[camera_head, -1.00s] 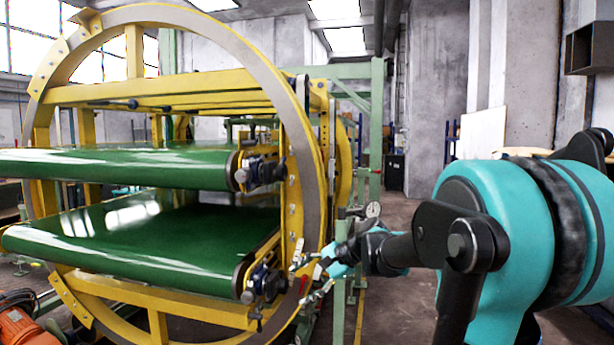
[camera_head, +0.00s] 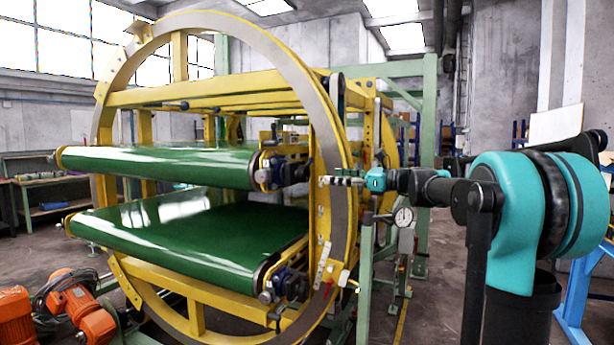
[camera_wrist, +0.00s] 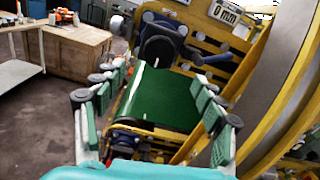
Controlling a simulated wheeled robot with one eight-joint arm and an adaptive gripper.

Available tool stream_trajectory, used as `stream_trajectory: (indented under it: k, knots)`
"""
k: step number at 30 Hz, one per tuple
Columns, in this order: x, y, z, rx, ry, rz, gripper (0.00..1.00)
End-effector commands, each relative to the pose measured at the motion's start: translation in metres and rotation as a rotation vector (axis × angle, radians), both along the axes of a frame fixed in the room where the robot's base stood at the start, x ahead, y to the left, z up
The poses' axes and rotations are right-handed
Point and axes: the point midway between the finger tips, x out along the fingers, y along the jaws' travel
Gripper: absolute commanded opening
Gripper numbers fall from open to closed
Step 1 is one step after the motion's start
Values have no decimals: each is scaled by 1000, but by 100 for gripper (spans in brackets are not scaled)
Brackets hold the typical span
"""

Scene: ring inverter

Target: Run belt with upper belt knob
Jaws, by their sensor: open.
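The yellow ring inverter (camera_head: 330,110) carries an upper green belt (camera_head: 165,166) and a lower green belt (camera_head: 190,235), one above the other. At the right end of the upper belt is a dark drive unit with knobs (camera_head: 287,171); which one is the upper belt knob I cannot tell. My gripper (camera_head: 328,180) is level with that unit, a little to its right in the picture, fingers pointing left. In the wrist view my gripper (camera_wrist: 155,103) has its fingers spread wide with nothing between them. A green belt (camera_wrist: 158,98) shows beyond them, with a dark round part at its far end.
A dial gauge (camera_head: 403,216) stands on the green frame below my arm. Orange motors (camera_head: 80,305) lie on the floor at lower left. A wooden cabinet (camera_wrist: 75,52) shows at the wrist view's upper left. A blue frame (camera_head: 582,290) is at right.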

Motion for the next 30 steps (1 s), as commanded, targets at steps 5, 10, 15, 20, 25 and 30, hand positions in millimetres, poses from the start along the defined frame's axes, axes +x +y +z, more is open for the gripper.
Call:
stream_trajectory:
  k: [5, 10, 15, 20, 25, 30]
  knots:
    - [12, 36, 0, -1, -1, 4, 70]
    - [23, 66, 0, -1, -1, 3, 70]
    - [31, 88, 0, -1, -1, 2, 70]
    - [36, 98, 0, -1, -1, 0, 70]
    - [37, 101, 0, -1, -1, 0, 70]
    - [37, 100, 0, -1, -1, 0, 69]
